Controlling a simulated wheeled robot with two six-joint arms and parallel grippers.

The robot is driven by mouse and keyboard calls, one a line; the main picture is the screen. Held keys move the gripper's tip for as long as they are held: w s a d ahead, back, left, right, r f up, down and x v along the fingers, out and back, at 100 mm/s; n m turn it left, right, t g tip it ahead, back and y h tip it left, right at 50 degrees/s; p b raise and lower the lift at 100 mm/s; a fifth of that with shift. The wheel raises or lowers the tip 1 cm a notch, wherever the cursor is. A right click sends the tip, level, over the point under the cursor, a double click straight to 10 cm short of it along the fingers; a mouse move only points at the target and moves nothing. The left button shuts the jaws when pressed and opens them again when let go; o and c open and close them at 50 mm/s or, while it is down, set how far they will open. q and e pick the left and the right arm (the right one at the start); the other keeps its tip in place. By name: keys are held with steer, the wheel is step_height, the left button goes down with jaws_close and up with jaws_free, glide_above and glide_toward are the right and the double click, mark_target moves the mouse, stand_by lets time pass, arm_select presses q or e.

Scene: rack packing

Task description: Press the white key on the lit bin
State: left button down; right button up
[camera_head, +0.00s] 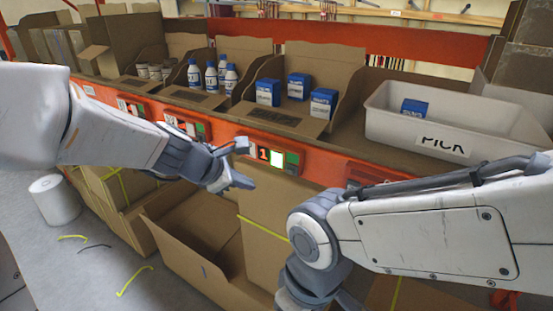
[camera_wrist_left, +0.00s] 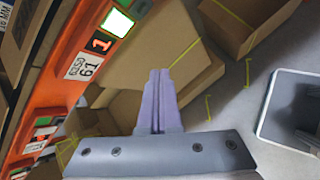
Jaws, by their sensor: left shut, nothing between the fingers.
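The lit bin is the carton of blue-and-white boxes (camera_head: 298,88) on the shelf. Below it, on the orange rail, a module shows a red-orange 1 (camera_head: 263,154) and a bright white key with a green surround (camera_head: 277,159). The key also shows in the left wrist view (camera_wrist_left: 118,23), at the upper left. My left gripper (camera_head: 240,166) is just left of and in front of this module. In the left wrist view its fingers (camera_wrist_left: 158,78) are together and empty, apart from the key. My right arm is at the right; its fingers are below the frame.
A white tote marked PICK (camera_head: 445,147) holds one blue box. Cartons of white bottles (camera_head: 213,75) and of small jars stand further left, with unlit modules (camera_head: 188,128) below. Open cardboard boxes (camera_head: 195,235) stand under the rail. A white roll (camera_head: 54,200) is on the floor.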

mark_target(278, 166)
arm_select(q)
steer(key=shift+w+d+p, duration=0.5)
steer(key=shift+w+d, duration=0.4)
steer(key=shift+w, duration=0.3)
steer(key=shift+w+d+p, duration=0.45)
steer(key=shift+w+d, duration=0.4)
steer(key=shift+w, duration=0.3)
steer(key=shift+w+d+p, duration=0.5)
steer(key=shift+w+d, duration=0.4)
steer(key=shift+w, duration=0.3)
steer(key=shift+w, duration=0.1)
steer(key=shift+w+d, duration=0.2)
steer(key=shift+w, duration=0.05)
steer(key=shift+w+d+p, duration=0.25)
steer(key=shift+w+p, duration=0.05)
steer(key=shift+p, duration=0.1)
steer(key=shift+s+a, duration=0.1)
stand_by(0.4)
steer(key=shift+s+a+b, duration=0.25)
steer(key=shift+s+b, duration=0.1)
steer(key=shift+b, duration=0.05)
steer(key=shift+s+a, duration=0.15)
steer(key=shift+s, duration=0.05)
